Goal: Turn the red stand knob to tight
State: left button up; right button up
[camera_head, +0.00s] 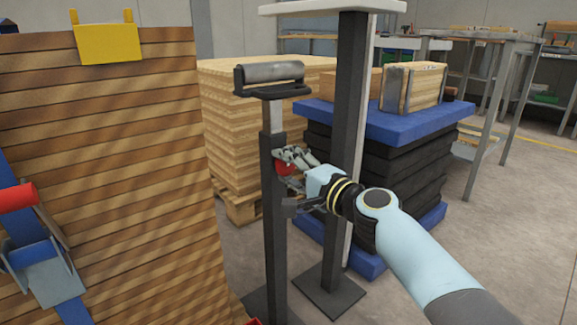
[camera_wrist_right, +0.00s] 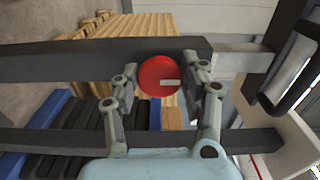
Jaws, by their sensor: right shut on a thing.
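The red stand knob (camera_head: 286,168) sits on the dark upright post of the roller stand (camera_head: 274,220) in the head view. It also shows in the right wrist view as a round red disc (camera_wrist_right: 160,76) with a short pale mark, which lies roughly level there. My right gripper (camera_head: 284,164) is at the knob, with its fingers on either side of it. In the right wrist view the right gripper's fingers (camera_wrist_right: 160,92) flank the knob and are shut on it. Part of the knob is hidden by the fingers in the head view. My left gripper is not in view.
A grey roller (camera_head: 272,72) tops the stand. A second dark post (camera_head: 348,130) stands close behind my right gripper. A blue-topped stack (camera_head: 400,120) and a lumber pile (camera_head: 228,120) are behind. A large wooden stack (camera_head: 110,170) fills the left.

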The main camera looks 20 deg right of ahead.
jog(key=shift+f, duration=0.1)
dwell(0.5)
jog(key=o, duration=1.2)
jog(key=shift+c, duration=0.2)
jog(key=shift+s, duration=0.1)
jog(key=v, duration=1.2)
